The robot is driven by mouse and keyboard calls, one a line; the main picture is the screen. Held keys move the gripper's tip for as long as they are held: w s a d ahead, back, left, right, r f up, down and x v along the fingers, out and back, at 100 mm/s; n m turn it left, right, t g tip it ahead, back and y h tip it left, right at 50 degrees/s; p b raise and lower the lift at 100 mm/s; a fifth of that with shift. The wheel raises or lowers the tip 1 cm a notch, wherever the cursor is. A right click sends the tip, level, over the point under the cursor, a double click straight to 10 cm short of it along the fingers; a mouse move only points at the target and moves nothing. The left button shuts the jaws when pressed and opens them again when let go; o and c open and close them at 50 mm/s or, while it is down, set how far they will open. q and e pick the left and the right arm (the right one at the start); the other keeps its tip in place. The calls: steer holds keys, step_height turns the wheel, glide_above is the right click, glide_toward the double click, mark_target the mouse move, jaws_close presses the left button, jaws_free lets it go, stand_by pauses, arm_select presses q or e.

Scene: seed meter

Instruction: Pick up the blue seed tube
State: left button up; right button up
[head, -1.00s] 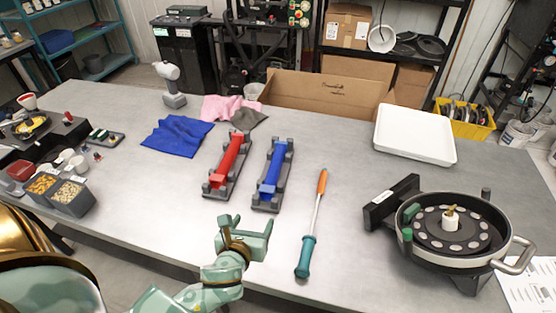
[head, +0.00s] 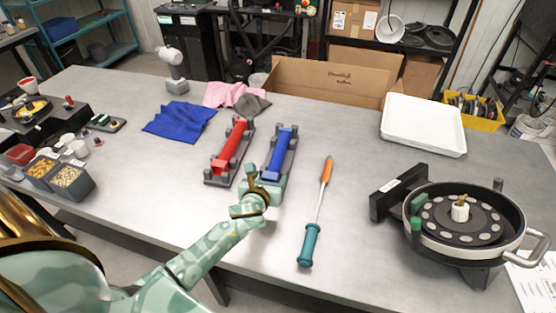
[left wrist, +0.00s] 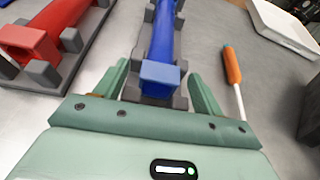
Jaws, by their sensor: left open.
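The blue seed tube (head: 281,150) lies lengthwise in a dark grey cradle (head: 290,163) near the middle of the table. My left gripper (head: 264,180) is over the near end of that cradle and hides part of it. In the left wrist view the blue tube (left wrist: 162,45) runs away from me between the two open green fingers (left wrist: 160,88). The fingers stand on either side of its near end, with gaps, and hold nothing. My right gripper does not show.
A red tube (head: 231,147) lies in a matching cradle to the left. A screwdriver (head: 318,210) lies to the right. The seed meter (head: 425,232) stands further right, with a white tray (head: 425,125) behind it. A blue cloth (head: 178,121) lies at the back left.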

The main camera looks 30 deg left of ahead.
arm_select(q)
steer(key=shift+w+a+f, duration=0.15)
steer(key=shift+w+f, duration=0.15)
steer(key=shift+w, duration=0.3)
steer(key=shift+s+r, duration=0.1)
steer(key=c, duration=1.1)
